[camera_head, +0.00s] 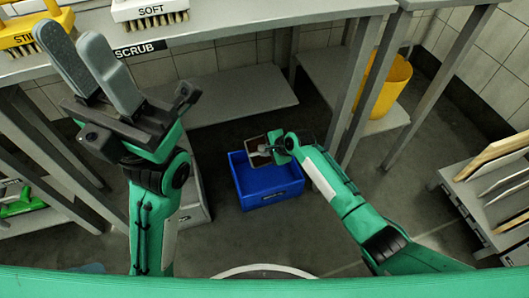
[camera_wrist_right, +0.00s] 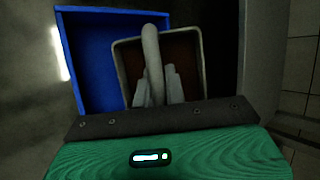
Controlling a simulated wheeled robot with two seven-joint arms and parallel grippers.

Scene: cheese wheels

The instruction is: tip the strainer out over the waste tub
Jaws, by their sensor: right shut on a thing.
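The blue waste tub (camera_head: 270,199) stands on the floor in the middle of the head view; its blue wall (camera_wrist_right: 82,60) fills the left of the wrist view. The strainer (camera_head: 254,146) is a square pan with a pale rim and brown inside, over the tub's back part. My right gripper (camera_head: 279,148) is shut on its pale handle (camera_wrist_right: 151,50). The wrist view shows the strainer's rim (camera_wrist_right: 202,62) beyond the fingers (camera_wrist_right: 158,84). I cannot tell how far it is tilted or whether anything lies in it. My left gripper (camera_head: 70,36) is raised, open and empty, far from the tub.
A grey bench (camera_head: 250,22) with white and yellow brushes (camera_head: 150,12) runs along the back, with a low shelf (camera_head: 225,95) beneath. A yellow bucket (camera_head: 386,85) stands right of the tub. A rack of boards (camera_head: 490,185) is at far right. Floor in front of the tub is clear.

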